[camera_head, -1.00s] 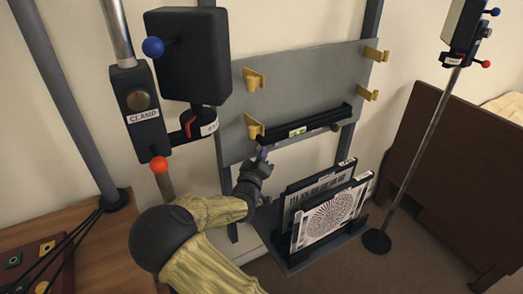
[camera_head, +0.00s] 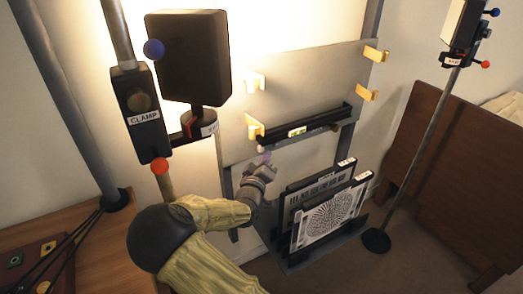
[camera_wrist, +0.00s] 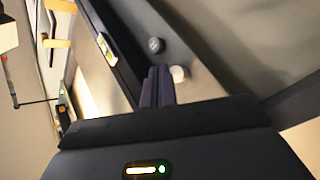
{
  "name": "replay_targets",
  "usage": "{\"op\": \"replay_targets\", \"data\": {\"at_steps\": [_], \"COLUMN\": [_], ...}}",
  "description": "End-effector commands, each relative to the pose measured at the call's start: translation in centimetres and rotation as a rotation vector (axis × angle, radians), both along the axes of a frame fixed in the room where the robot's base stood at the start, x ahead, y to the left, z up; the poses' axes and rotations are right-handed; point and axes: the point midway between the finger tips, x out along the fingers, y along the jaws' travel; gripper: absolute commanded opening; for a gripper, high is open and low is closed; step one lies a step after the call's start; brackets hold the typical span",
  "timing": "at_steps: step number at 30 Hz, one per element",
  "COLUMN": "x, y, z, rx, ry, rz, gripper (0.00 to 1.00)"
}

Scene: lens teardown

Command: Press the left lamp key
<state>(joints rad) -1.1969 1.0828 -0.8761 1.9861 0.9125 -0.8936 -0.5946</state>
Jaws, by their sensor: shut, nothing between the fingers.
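The left lamp key (camera_head: 261,149) is a small round knob below the black ledge and glows white. In the wrist view the same key (camera_wrist: 179,74) shows pale and lit just beside my fingertips. My gripper (camera_head: 266,156) is shut and empty, its purple fingers pointing at the left key. In the wrist view the closed fingers of my gripper (camera_wrist: 158,76) lie very close to the key; I cannot tell whether they touch it. The other key (camera_wrist: 155,45) is dark. The left lamp (camera_head: 190,60) is a black box, and the wall around it is brightly lit.
The grey board (camera_head: 300,85) carries yellow hooks (camera_head: 376,54) and the black ledge (camera_head: 310,126). Two patterned panels (camera_head: 332,215) stand in a rack below. A clamp post (camera_head: 140,104) stands left, a second lamp stand (camera_head: 420,150) right. A wooden table (camera_head: 95,240) is lower left.

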Motion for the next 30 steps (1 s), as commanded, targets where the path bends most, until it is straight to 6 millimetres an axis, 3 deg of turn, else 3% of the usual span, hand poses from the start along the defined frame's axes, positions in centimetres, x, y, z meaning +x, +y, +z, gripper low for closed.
{"op": "replay_targets", "data": {"at_steps": [21,30], "x": [-4.6,-4.9], "y": [-3.1,-3.3], "z": [0.1,0.0], "rx": [-0.001,0.000], "ry": [0.001,0.000], "rz": [-0.002,0.000], "gripper": [0.00,0.00]}}
